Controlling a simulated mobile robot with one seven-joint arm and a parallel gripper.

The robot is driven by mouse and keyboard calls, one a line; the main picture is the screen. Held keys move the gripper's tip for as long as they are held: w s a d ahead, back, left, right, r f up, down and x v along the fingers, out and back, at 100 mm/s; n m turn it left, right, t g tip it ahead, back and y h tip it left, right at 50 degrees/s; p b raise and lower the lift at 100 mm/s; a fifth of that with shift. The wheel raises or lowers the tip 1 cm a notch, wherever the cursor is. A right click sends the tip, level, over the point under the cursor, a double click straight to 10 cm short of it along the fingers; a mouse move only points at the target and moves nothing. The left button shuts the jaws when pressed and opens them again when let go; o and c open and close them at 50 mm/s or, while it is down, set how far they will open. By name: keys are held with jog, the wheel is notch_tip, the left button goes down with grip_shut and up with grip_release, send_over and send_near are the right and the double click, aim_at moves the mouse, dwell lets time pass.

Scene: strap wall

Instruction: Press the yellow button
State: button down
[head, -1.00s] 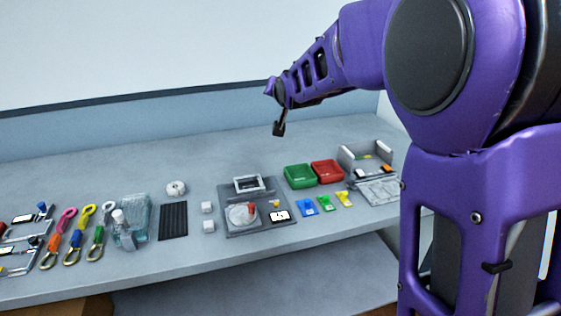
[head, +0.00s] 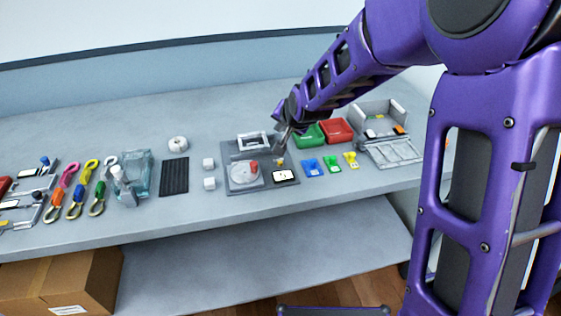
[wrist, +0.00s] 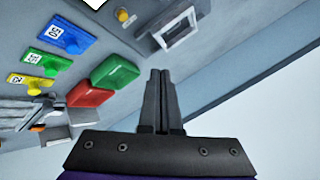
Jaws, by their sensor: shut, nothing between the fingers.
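The yellow button (head: 280,161) is a small round knob on the dark grey panel (head: 236,186), between the screen tile and the square white frame. It also shows at the top of the wrist view (wrist: 122,15), beside the frame. My gripper (head: 280,140) is over the panel's back right part, just behind the button in the head view and apart from it. Its two dark fingers (wrist: 160,73) are together with nothing between them. The exact height of the fingertips above the panel is hard to tell.
The panel also carries a white frame (head: 254,141), a round dial with a red part (head: 245,173) and a screen tile (head: 283,175). Green (head: 309,134) and red (head: 336,129) trays and several coloured tags stand to the right. White cubes and a black mat (head: 174,177) lie left.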

notch_tip(320, 180, down, 9)
jog(key=b, duration=0.6)
jog(key=shift+r, duration=0.15)
dwell(1.8)
jog(key=shift+f, duration=0.45)
jog(key=shift+f, duration=0.45)
dwell(0.4)
jog(key=shift+r, duration=0.15)
jog(key=shift+r+p, duration=0.3)
jog(key=shift+r, duration=0.4)
jog(key=shift+r, duration=0.15)
jog(key=shift+r+p, duration=1.65)
jog(key=shift+r, duration=0.75)
